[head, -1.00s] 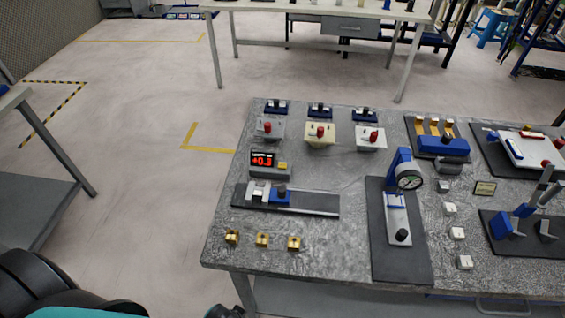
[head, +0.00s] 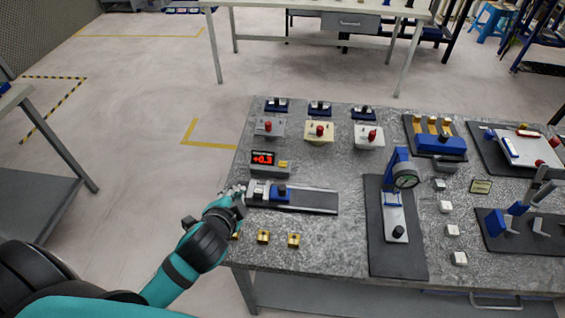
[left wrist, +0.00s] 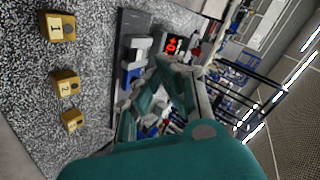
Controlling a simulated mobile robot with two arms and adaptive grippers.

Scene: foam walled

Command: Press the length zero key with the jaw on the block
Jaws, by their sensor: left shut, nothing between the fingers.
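The length readout (head: 263,160) is a grey box with red digits that look like +0.3, and its yellow key (head: 283,164) is on the right. Below it, the slide gauge lies on a dark base (head: 312,200), with a light grey jaw (head: 260,190) and a blue sliding jaw (head: 281,191) close together. I cannot tell whether a block is between them. My left gripper (head: 238,191) is shut and empty at the gauge's left end. The readout also shows in the left wrist view (left wrist: 172,45), beyond my left gripper (left wrist: 158,100). My right gripper is not in view.
Several numbered gold blocks lie at the front left, such as this one (head: 263,237), one partly behind my arm. A dial gauge stand (head: 396,215) stands to the right. Three switch boxes, one cream (head: 319,133), stand behind the readout.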

